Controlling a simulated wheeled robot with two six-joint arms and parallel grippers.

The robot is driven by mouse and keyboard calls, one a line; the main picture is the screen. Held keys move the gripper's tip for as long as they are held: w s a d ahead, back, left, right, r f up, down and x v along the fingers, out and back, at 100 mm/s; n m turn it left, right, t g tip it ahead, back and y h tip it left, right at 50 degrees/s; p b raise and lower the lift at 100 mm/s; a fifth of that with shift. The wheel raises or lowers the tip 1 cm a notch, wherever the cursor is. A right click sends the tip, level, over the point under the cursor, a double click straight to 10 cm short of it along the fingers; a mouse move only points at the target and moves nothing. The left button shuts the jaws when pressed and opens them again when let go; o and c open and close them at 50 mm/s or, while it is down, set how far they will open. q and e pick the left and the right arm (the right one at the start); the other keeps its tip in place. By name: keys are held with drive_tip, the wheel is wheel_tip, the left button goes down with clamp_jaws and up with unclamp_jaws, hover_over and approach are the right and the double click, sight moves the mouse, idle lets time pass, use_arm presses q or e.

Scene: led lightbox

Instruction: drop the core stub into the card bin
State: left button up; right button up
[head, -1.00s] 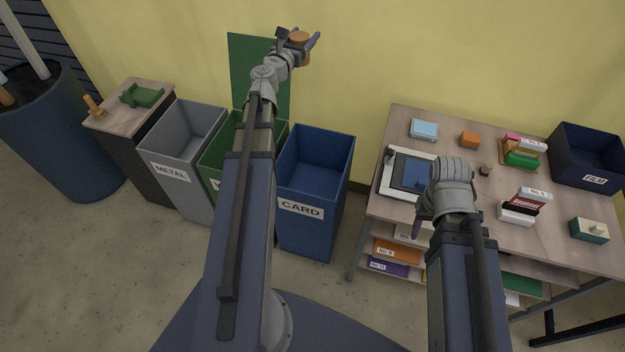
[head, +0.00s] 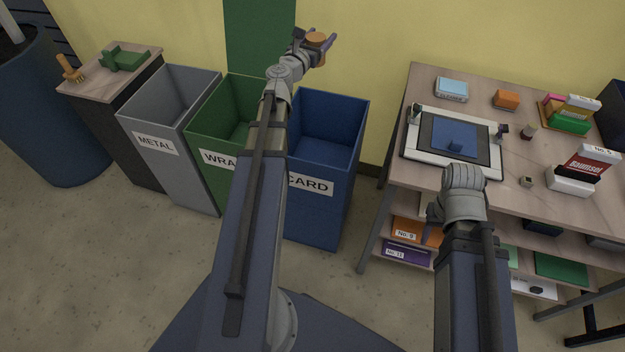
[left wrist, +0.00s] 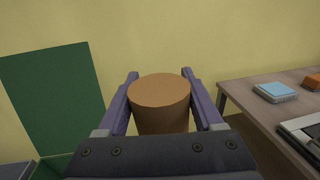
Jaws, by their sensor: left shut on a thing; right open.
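The core stub (left wrist: 160,100) is a short brown cylinder. My left gripper (head: 318,42) is shut on it, with a purple finger on each side in the left wrist view. In the head view the core stub (head: 317,37) is held high, in front of the yellow wall, above and behind the card bin. The card bin (head: 345,170) is a blue open-topped box labelled CARD; my left arm covers part of its label and left edge. Its visible inside looks empty. My right gripper (head: 434,218) is open near the front edge of the workbench, partly hidden by its own wrist.
The green bin (head: 210,135) and the grey METAL bin (head: 165,120) stand left of the card bin. The workbench (head: 400,180) at right holds a lightbox (head: 412,155), a blue block (head: 452,88), an orange block (head: 506,98) and several boxes. A small cabinet (head: 90,85) stands far left.

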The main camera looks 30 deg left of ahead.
use_arm(q)
wheel_tip(320, 180, down, 29)
drive_tip(key=w+b, duration=0.1)
drive_tip(key=b, duration=2.6)
drive_tip(key=shift+f+y, duration=0.15)
drive_tip(key=shift+y, duration=0.15)
drive_tip(key=shift+a, duration=0.1)
drive_tip(key=o, duration=1.4)
wheel_tip(320, 180, up, 10)
drive_tip(key=p, duration=1)
